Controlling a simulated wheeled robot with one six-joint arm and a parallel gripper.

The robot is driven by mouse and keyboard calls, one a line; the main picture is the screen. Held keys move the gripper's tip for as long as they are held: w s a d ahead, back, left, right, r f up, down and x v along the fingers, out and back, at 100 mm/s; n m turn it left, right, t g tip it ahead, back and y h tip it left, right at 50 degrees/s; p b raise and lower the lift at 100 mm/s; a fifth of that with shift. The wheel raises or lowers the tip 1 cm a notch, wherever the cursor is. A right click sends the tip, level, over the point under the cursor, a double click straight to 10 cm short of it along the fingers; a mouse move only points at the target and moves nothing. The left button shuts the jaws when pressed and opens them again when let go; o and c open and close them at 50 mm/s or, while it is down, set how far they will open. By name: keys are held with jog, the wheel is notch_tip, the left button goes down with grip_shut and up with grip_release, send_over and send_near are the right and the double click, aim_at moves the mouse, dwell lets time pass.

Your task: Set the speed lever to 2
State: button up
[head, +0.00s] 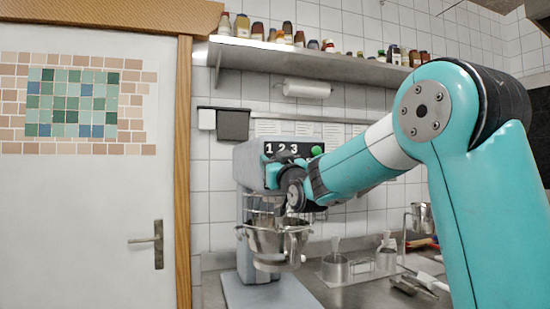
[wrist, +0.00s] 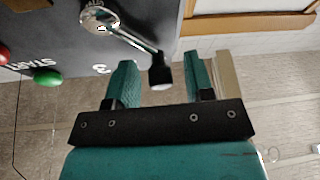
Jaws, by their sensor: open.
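The speed lever (wrist: 135,41) shows in the wrist view as a chrome rod running from a round hub to a black knob (wrist: 160,75). My gripper (wrist: 158,64) is open, with one teal finger on each side of the knob. I see a gap on both sides of the knob; how deep it sits between the fingers I cannot tell. A printed 3 shows upside down on the panel near the left finger. In the head view my gripper (head: 274,177) is at the front of the grey mixer (head: 249,160), below the printed 1 2 3, and the lever is hidden there.
A green START button (wrist: 47,77) and a red button (wrist: 3,54) are on the same panel. A steel bowl (head: 272,240) hangs below my gripper. A shelf of jars (head: 310,58) is above.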

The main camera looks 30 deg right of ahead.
grip_shut()
jog(key=shift+m+h+b, duration=0.3)
jog(key=shift+b, duration=0.05)
jog(key=d+m+h+b, duration=0.1)
jog(key=m+b, duration=0.1)
jog(key=m, duration=0.1)
jog(key=d+m+g+h+b, duration=0.1)
jog(key=m+h+b, duration=0.1)
jog(key=m+b, duration=0.1)
jog(key=d+r+m+h+b, duration=0.1)
jog(key=m+b, duration=0.2)
jog(key=shift+s+m+g+h, duration=0.3)
jog(key=shift+s+g, duration=0.1)
jog(key=shift+d+b, duration=0.1)
jog(key=shift+b, duration=0.2)
